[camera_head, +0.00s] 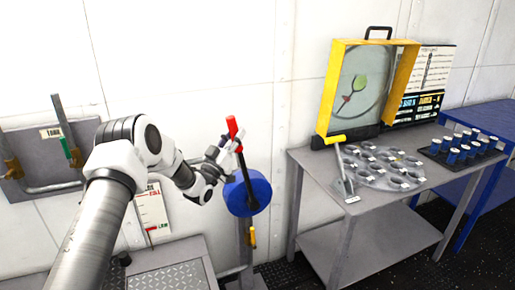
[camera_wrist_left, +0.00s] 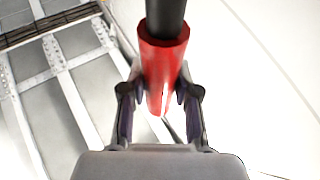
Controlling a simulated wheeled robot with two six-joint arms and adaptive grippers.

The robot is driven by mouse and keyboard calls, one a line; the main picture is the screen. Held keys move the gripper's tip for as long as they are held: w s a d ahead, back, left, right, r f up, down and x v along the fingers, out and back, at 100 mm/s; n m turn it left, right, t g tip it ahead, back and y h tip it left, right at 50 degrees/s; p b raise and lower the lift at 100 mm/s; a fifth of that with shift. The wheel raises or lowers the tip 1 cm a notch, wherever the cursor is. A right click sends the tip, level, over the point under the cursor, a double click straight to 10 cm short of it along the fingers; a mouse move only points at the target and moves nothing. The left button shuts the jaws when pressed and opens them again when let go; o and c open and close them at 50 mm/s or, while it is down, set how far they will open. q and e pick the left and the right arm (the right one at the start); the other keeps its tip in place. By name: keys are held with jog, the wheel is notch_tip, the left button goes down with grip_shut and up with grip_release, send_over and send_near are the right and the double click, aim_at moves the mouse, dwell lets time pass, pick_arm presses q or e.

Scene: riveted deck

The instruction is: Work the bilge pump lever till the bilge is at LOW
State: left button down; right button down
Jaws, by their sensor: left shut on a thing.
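The bilge pump is a blue round body (camera_head: 247,192) on a grey post by the white wall. Its lever has a red grip (camera_head: 232,125) on a dark rod and stands upright, tilted slightly left. My left gripper (camera_head: 230,143) is shut on the lever's red grip. In the left wrist view the red grip (camera_wrist_left: 163,70) sits between both fingers of the gripper (camera_wrist_left: 161,100), with the dark rod beyond. The white bilge gauge (camera_head: 152,212) on the wall reads FULL near the top and LOW at the bottom.
A tread-plate box (camera_head: 170,278) stands below the gauge.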

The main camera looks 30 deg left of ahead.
pick_arm(q)
jog(key=s+a+f+n+t+y+b, duration=0.1)
jog(key=s+a+n+y+b, duration=0.1)
jog(key=s+a+b, duration=0.1)
jog(key=shift+s+a+f+n+t, duration=0.35)
jog(key=shift+s+a+n+t, duration=0.05)
jog(key=shift+s, duration=0.3)
jog(key=c, duration=0.8)
grip_release()
jog(key=v, duration=1.2)
